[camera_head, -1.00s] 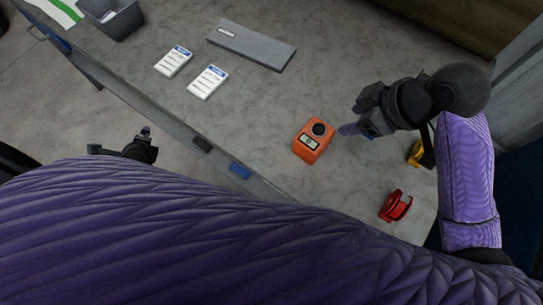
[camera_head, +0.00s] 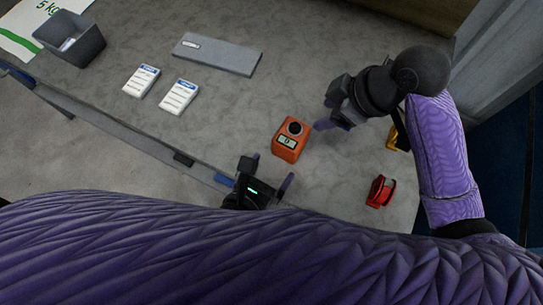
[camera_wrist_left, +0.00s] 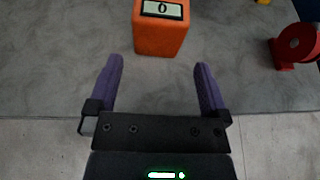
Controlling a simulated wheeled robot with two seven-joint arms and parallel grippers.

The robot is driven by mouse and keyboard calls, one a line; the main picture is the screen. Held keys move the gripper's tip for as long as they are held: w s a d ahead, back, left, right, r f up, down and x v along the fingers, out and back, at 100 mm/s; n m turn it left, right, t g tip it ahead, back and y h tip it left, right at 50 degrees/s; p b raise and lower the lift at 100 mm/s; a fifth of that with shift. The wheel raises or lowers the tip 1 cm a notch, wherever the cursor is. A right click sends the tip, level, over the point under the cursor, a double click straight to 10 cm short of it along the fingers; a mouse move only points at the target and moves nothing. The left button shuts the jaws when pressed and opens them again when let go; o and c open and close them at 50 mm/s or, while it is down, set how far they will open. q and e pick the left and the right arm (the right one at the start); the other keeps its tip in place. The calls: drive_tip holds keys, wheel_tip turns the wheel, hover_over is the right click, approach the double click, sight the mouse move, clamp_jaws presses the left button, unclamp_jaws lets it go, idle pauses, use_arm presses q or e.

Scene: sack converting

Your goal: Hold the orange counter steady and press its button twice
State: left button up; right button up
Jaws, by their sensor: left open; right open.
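The orange counter (camera_head: 286,151) stands on the grey table, with a dark round button (camera_head: 295,128) on top and a small display reading 0. It also shows in the left wrist view (camera_wrist_left: 160,38), beyond the fingertips. My left gripper (camera_head: 271,170) is open and empty at the table's front edge, just short of the counter; its two purple fingers spread apart in the left wrist view (camera_wrist_left: 158,75). My right gripper (camera_head: 318,114) is beside the counter on its right, apart from it. Its fingers are seen side-on, with nothing visible between them.
A red tape dispenser (camera_head: 380,191) stands right of the counter, and a yellow object (camera_head: 393,138) is partly behind my right arm. Two white cards (camera_head: 141,81), a grey flat bar (camera_head: 217,54) and a grey bin (camera_head: 70,38) lie further left.

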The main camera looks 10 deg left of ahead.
sight(289, 145)
use_arm(q)
drive_tip(key=x, duration=0.9)
drive_tip(key=shift+w+f, duration=0.1)
drive_tip(key=shift+w, duration=0.05)
drive_tip(key=c, duration=1.1)
use_arm(e)
clamp_jaws()
idle(1.4)
